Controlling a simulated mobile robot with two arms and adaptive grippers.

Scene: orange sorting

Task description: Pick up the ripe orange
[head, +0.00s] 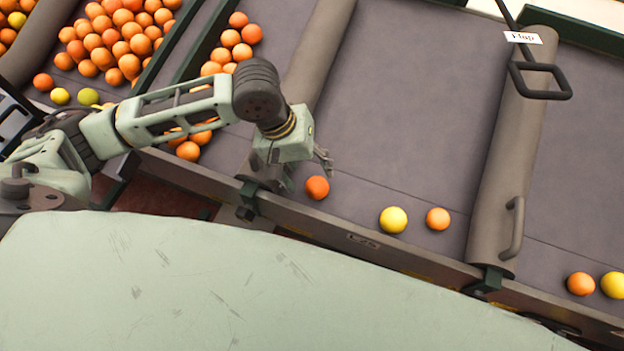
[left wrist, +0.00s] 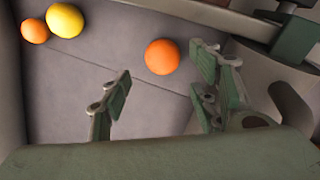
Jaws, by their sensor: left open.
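A deep orange fruit (head: 317,188), the reddest of the three in the middle bay, lies on the grey surface near the front rail. It also shows in the left wrist view (left wrist: 162,57), just ahead of the fingers. My left gripper (head: 324,160) is beside and above this orange, apart from it. In the left wrist view its fingers (left wrist: 160,82) are spread with nothing between them. A yellow fruit (head: 393,220) and a lighter orange (head: 438,219) lie to the right in the same bay. My right gripper is not in view.
Padded grey dividers (head: 508,140) bound the bay, the right one with a handle. A front rail (head: 370,243) runs along the near edge. Piles of oranges (head: 115,40) fill bays at the upper left. The bay's back is clear. A black hook with a label (head: 523,38) hangs upper right.

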